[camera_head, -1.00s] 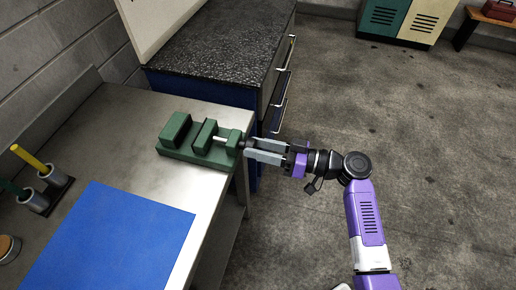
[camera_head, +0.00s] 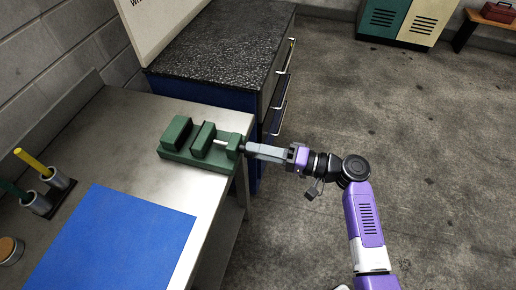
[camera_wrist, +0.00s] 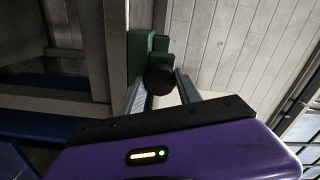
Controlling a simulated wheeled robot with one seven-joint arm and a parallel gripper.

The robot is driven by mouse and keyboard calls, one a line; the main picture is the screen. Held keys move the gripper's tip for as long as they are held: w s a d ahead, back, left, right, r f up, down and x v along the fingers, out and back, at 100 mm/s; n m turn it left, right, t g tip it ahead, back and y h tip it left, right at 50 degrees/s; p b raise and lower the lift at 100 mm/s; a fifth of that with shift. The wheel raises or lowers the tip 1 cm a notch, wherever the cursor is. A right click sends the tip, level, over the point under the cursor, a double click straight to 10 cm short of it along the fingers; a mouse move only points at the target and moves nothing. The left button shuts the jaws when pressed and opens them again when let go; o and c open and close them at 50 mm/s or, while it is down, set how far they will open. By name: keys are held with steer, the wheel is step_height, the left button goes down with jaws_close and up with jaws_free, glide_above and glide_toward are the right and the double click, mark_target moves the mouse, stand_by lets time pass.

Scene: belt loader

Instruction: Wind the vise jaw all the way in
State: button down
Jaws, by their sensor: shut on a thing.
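The green vise (camera_head: 190,155) sits at the right edge of the metal bench. Its fixed jaw (camera_head: 176,132) is at the left. Its moving jaw (camera_head: 203,138) stands in the middle, with a gap between the two. A bright screw runs from the moving jaw to the end block (camera_head: 234,145). My gripper (camera_head: 248,148) reaches in from the right and is shut on the dark screw end beside that block. In the wrist view, a dark round knob (camera_wrist: 160,80) shows between my two fingers, with the green vise (camera_wrist: 142,50) behind it. The fingers partly hide the screw end.
A blue mat (camera_head: 115,240) lies on the bench (camera_head: 110,140) in front of the vise. Cups with yellow and green handled tools (camera_head: 48,180) stand at the left. A dark-topped cabinet (camera_head: 225,50) stands behind the bench. The floor on the right is open.

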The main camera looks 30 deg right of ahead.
steer(key=shift+m, duration=0.6)
steer(key=c, duration=0.8)
jaws_free()
steer(key=shift+b+v, duration=0.85)
steer(key=shift+v, duration=3.1)
